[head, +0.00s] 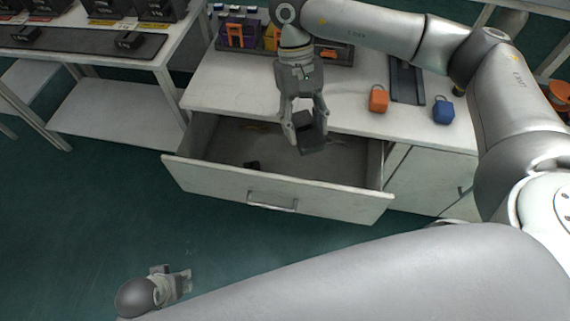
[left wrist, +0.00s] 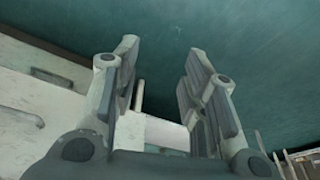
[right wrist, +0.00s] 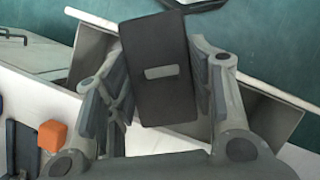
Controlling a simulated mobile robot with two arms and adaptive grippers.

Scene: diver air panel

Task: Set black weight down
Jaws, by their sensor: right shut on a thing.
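The black weight (head: 311,144) is a dark block with a slot, seen close up in the right wrist view (right wrist: 166,95). My right gripper (head: 306,130) points down and is shut on it, holding it over the open drawer (head: 280,195) of the white cabinet. Whether the weight touches anything below cannot be told. My left gripper (head: 186,281) is low at the front left, away from the drawer. In the left wrist view its fingers (left wrist: 162,62) are apart with nothing between them.
A small dark object (head: 252,165) lies in the drawer. On the cabinet top stand an orange padlock (head: 378,100), a blue padlock (head: 443,111) and a dark tray (head: 406,80). A white table (head: 100,52) with black boxes is at the left. The floor in front is clear.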

